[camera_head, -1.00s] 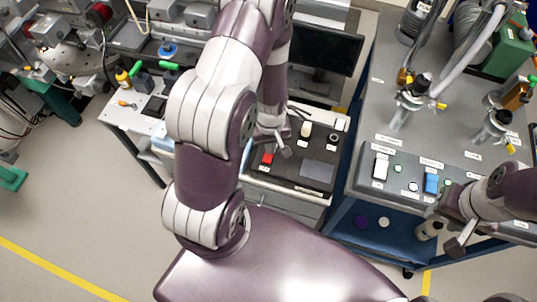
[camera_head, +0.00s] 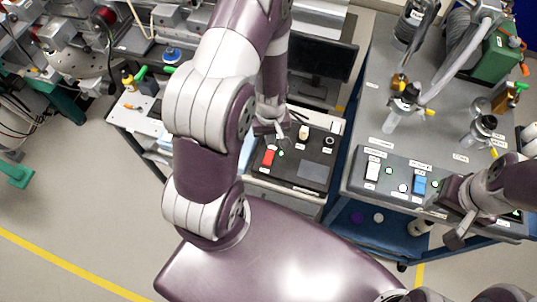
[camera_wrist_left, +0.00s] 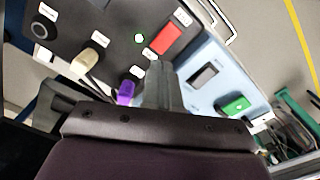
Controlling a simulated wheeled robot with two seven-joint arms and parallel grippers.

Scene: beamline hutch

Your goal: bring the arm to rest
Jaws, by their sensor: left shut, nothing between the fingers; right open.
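My left arm comes down from the top in the head view. Its gripper (camera_head: 272,131) is over the dark control panel (camera_head: 313,172), with the fingers together and empty. I cannot tell the gap between fingertips and panel. My right gripper (camera_head: 449,218) is open at the right, by the front edge of the grey cart, holding nothing visible.
The grey cart (camera_head: 372,100) at the right carries valves, hoses and a panel with a blue switch (camera_head: 419,186). A monitor (camera_head: 322,60) stands behind the dark panel. A tool cart (camera_head: 135,115) stands at the left. The floor at the lower left (camera_head: 90,205) is clear.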

